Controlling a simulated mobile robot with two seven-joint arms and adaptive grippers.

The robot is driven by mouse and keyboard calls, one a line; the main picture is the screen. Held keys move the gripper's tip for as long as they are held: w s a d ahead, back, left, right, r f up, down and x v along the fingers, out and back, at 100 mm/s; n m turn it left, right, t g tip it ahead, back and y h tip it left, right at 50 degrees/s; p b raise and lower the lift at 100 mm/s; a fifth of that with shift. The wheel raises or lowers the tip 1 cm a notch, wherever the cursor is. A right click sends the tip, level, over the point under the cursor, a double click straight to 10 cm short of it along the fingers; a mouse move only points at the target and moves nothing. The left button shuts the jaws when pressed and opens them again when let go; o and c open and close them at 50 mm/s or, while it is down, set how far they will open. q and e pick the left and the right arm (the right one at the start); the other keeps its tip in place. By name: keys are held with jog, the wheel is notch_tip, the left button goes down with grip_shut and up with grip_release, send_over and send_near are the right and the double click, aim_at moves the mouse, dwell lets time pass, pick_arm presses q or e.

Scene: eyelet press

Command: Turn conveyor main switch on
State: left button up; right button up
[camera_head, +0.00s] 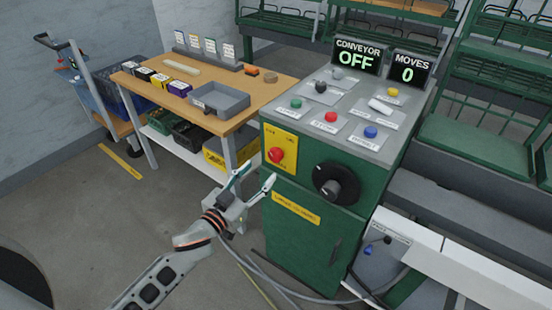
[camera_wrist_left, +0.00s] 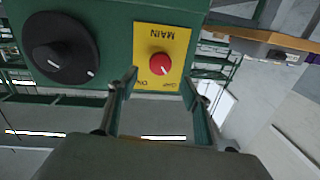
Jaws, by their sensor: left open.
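The main switch is a red knob (camera_head: 277,155) on a yellow plate (camera_head: 289,143) at the upper left of the green cabinet's front. In the left wrist view the red knob (camera_wrist_left: 160,62) appears upside down on its yellow plate (camera_wrist_left: 147,40), marked MAIN and ON. My left gripper (camera_head: 255,181) is open and empty, just in front of and below the knob. In the wrist view its fingertips (camera_wrist_left: 159,80) stand on either side of the knob's column, with a gap to the knob. The conveyor display (camera_head: 356,59) reads OFF. My right gripper is out of view.
A large black dial (camera_head: 335,185) sits on the cabinet front (camera_head: 300,240), right of the switch. Several coloured buttons are on the sloped panel (camera_head: 355,100) above. A wooden table (camera_head: 255,97) with a grey tray (camera_head: 218,99) stands left. Cables lie on the floor below.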

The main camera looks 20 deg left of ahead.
aim_at(274, 157)
pick_arm(q)
jog(key=x, duration=0.7)
jog(key=shift+w+d, duration=0.1)
jog(key=shift+w, duration=0.05)
jog(key=shift+c, duration=0.5)
jog(key=c, duration=1)
